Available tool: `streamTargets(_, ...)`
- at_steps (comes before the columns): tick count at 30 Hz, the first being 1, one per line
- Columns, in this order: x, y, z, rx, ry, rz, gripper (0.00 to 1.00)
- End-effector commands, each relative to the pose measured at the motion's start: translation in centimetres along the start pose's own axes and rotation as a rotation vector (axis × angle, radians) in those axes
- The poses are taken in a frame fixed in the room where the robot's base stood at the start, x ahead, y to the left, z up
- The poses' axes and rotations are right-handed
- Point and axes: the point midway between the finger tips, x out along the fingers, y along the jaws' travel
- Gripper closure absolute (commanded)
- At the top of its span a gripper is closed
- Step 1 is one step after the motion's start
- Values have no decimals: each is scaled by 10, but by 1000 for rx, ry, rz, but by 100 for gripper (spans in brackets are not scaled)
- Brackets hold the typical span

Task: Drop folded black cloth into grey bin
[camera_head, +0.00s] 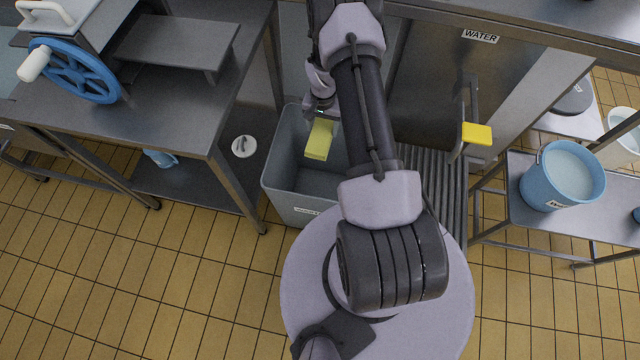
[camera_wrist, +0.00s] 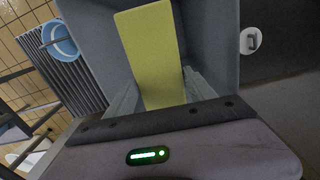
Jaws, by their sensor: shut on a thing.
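My gripper (camera_head: 322,112) is over the open top of the grey bin (camera_head: 283,172). It is shut on a flat yellow folded cloth (camera_head: 319,141), which hangs down at the bin's mouth. In the wrist view the yellow cloth (camera_wrist: 148,40) sticks out from between the two fingers of my gripper (camera_wrist: 160,82), with the grey bin's walls (camera_wrist: 215,32) on both sides of it. The cloth in the jaws is yellow; I see no black cloth in either view. The bin's floor is mostly hidden.
A steel table (camera_head: 185,112) with a blue handwheel (camera_head: 72,72) stands left of the bin. A blue bucket (camera_head: 562,177) stands on a low right shelf. Tiled floor (camera_head: 170,290) is clear in front.

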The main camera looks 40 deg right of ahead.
Motion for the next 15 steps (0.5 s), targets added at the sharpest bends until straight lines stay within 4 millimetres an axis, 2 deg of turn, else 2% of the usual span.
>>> streamTargets(1, 13, 0, 0, 0, -1, 0, 88)
streamTargets(6, 34, 0, 0, -2, 1, 0, 88)
streamTargets(13, 33, -1, 0, -2, 1, -1, 88)
streamTargets(14, 33, -1, 0, -2, 1, -1, 33)
streamTargets(15, 33, -1, 0, -2, 1, -1, 25)
